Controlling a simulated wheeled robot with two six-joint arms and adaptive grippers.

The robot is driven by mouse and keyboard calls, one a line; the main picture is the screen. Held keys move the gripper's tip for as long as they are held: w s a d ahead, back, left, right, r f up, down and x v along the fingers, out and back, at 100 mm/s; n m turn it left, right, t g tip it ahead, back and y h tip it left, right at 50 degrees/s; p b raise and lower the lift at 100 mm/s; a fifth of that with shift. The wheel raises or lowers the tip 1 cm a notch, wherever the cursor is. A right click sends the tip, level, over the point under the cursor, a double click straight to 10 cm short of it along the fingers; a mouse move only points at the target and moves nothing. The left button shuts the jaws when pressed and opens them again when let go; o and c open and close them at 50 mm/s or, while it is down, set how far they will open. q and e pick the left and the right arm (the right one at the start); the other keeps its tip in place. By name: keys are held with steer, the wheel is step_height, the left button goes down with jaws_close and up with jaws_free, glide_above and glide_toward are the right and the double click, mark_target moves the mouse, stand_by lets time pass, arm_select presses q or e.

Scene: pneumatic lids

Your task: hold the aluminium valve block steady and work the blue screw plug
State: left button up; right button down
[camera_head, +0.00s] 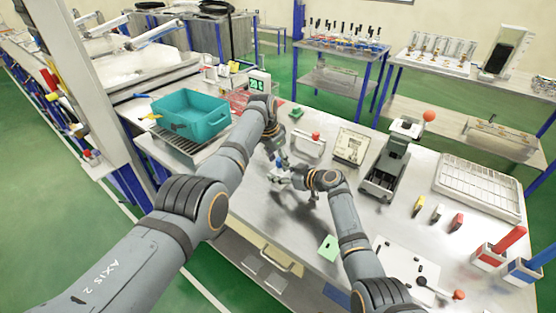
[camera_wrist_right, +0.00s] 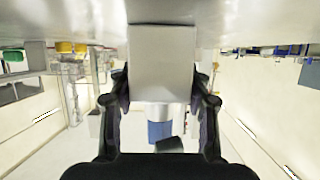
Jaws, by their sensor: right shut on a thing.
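The aluminium valve block (camera_head: 284,177) is small and partly hidden between my two grippers over the metal table. In the right wrist view it is a pale grey block (camera_wrist_right: 164,62) between the two dark fingers. My right gripper (camera_wrist_right: 163,100) is shut on the block from its sides. A blue part, which looks like the blue screw plug (camera_wrist_right: 159,131), shows in line with the block between the fingers. In the head view my left gripper (camera_head: 277,155) is close to the block; its fingers are too small and covered to read.
A teal bin (camera_head: 190,112) stands on a rack at the left. Bare metal lies in front of the grippers.

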arm_select(q)
steer(key=v, duration=0.7)
stand_by(0.5)
steer(key=v, duration=1.2)
arm_select(e)
steer(key=c, duration=0.5)
jaws_free()
